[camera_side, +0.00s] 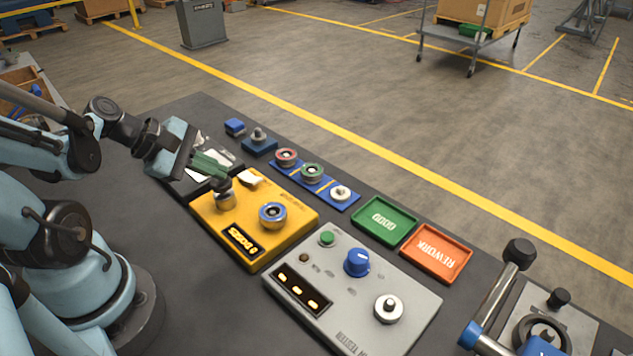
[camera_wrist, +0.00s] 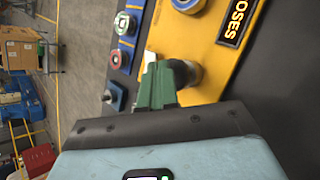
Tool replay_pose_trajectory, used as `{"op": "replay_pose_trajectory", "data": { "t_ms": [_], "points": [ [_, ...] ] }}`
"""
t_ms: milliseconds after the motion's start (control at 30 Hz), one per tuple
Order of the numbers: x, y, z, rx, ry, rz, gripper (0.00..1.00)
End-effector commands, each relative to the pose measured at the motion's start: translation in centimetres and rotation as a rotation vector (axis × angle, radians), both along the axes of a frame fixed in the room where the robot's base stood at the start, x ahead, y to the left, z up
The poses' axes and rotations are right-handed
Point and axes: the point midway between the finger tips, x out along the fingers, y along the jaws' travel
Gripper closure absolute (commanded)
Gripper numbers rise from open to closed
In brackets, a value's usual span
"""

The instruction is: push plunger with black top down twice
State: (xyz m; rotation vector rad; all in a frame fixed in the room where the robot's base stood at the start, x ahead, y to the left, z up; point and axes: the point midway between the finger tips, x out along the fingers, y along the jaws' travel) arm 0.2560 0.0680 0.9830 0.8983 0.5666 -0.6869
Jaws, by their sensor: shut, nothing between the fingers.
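The yellow box (camera_side: 285,222) stands mid-table and carries a metal plunger with a dark top (camera_side: 223,188) on its left and a blue-ringed knob (camera_side: 272,213) beside it. My gripper (camera_side: 219,171) has green fingers that are shut and empty. The fingertips are right at the plunger's dark top; I cannot tell whether they touch it. In the wrist view my gripper (camera_wrist: 165,72) partly hides the plunger (camera_wrist: 191,73), whose round side shows just right of the fingers.
A grey tester box (camera_side: 355,290) stands to the right. Green (camera_side: 385,221) and orange (camera_side: 436,252) trays lie behind it. A blue strip with several round parts (camera_side: 314,186) lies behind the yellow box. A black-knobbed lever (camera_side: 500,285) rises at the far right.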

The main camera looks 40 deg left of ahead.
Motion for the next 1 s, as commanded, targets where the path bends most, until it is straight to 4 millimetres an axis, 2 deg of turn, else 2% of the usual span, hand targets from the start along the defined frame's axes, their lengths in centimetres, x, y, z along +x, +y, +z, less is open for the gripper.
{"op": "replay_pose_trajectory", "data": {
  "t_ms": [1000],
  "points": [
    [-0.05,-0.02,-0.91,0.001,0.001,0.000,1.00]
  ]
}}
